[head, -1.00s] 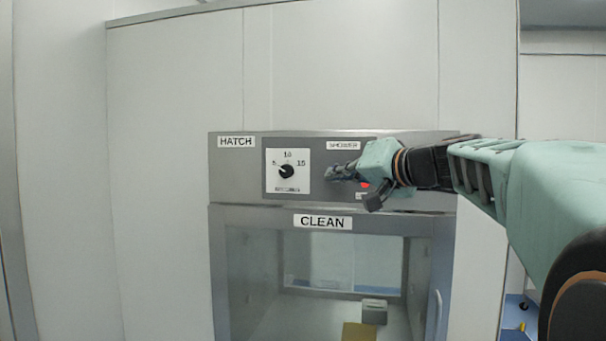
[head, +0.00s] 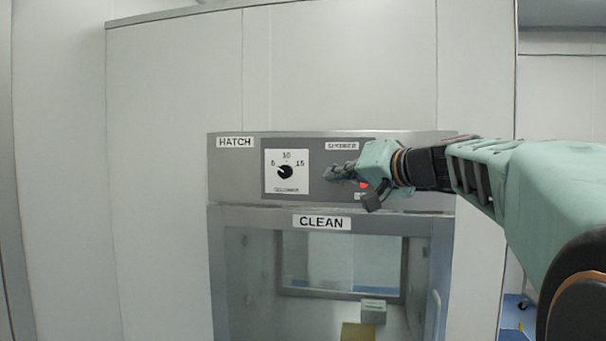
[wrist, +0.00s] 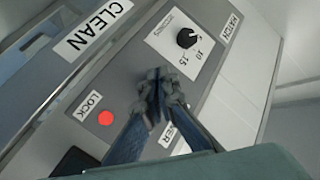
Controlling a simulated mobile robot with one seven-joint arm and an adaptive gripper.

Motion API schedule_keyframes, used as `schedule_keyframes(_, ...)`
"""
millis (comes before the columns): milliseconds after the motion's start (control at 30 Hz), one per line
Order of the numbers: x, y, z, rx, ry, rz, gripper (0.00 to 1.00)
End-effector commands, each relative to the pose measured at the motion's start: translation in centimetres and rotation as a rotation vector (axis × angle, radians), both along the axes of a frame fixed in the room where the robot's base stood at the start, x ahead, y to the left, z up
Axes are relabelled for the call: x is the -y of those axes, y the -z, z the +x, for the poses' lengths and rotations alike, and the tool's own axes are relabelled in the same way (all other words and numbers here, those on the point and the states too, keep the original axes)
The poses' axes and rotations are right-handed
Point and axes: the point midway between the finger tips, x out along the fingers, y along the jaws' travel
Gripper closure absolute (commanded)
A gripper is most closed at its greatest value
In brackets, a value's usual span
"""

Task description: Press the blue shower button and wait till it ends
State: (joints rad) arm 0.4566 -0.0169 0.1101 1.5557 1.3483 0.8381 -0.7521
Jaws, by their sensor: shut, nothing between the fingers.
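The hatch's grey control panel (head: 230,183) faces me in the head view. My gripper (head: 332,173) is shut and empty, its fingertips at the panel beneath the "SHOWER" label (head: 342,146). The blue shower button is not visible; it may be hidden by my fingers. In the wrist view my gripper (wrist: 158,85) points at the panel between the dial and the red light, and partly covers the "SHOWER" label (wrist: 168,136). I cannot tell whether the fingertips touch the panel.
A black timer dial (head: 286,171) sits left of my gripper. A red light (wrist: 106,118) glows by the "LOCK" label (wrist: 87,107). Below is the closed glass hatch door (head: 258,270) marked "CLEAN" (head: 321,222); a box (head: 373,311) and a yellowish item (head: 357,332) show behind it.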

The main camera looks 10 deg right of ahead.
Motion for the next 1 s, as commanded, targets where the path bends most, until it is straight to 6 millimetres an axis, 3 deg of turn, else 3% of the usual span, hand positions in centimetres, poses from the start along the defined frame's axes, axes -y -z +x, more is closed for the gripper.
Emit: schedule_keyframes(1000,0.31,-0.01,0.94,0.000,0.000,0.000,1.00)
